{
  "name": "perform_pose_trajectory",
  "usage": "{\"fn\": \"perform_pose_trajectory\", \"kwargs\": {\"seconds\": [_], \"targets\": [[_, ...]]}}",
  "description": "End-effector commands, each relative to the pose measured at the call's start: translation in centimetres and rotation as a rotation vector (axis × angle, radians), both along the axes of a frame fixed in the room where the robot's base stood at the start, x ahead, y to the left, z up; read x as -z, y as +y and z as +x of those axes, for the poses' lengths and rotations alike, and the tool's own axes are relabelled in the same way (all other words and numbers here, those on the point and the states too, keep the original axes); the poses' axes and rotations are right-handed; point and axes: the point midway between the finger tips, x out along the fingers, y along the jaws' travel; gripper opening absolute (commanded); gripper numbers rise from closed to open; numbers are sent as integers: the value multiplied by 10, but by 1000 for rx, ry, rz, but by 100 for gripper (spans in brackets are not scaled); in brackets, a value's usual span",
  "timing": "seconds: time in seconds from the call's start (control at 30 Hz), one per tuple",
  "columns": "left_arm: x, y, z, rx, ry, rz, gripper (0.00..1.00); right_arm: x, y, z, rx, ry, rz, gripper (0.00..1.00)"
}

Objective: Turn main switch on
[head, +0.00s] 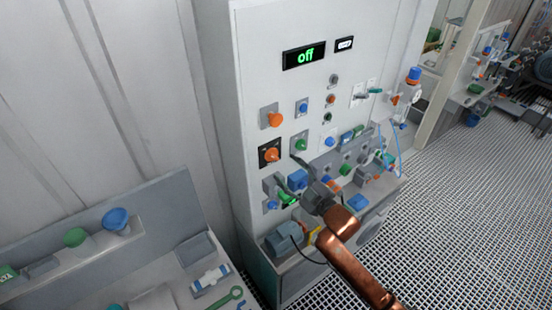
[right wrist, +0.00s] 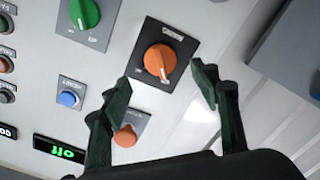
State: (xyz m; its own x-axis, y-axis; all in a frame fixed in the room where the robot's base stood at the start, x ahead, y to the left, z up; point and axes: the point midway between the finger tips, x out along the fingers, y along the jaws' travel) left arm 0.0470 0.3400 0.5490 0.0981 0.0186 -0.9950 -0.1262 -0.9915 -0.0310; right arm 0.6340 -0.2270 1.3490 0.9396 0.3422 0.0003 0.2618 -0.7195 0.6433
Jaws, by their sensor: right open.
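An orange rotary switch (head: 271,155) on a black square plate sits on the front of the pale cabinet in the head view. In the right wrist view the orange switch (right wrist: 160,61) lies just beyond and between the fingertips, with blurred lettering on its plate. My right gripper (head: 291,175) is open and empty in front of the panel, a little below and right of the switch. Its dark fingers (right wrist: 161,76) appear apart from the knob. A display (head: 304,56) reads "off" in green; it shows upside down in the wrist view (right wrist: 59,148). My left gripper is not in view.
Blue and green parts crowd the ledge below. A grey bench (head: 150,240) stands at left. The grated floor (head: 470,220) at right is clear.

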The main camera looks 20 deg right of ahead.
Motion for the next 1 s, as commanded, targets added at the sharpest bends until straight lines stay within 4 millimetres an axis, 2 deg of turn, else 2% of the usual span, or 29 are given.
{"fn": "perform_pose_trajectory", "kwargs": {"seconds": [0.3,0.43,0.83,1.0], "targets": [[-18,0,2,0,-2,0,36,-3,17,46,1,1,2,56],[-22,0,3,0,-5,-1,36,-2,22,59,1,0,2,56],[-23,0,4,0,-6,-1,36,0,24,66,1,1,1,56],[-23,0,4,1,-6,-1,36,0,24,65,1,1,1,44]]}}
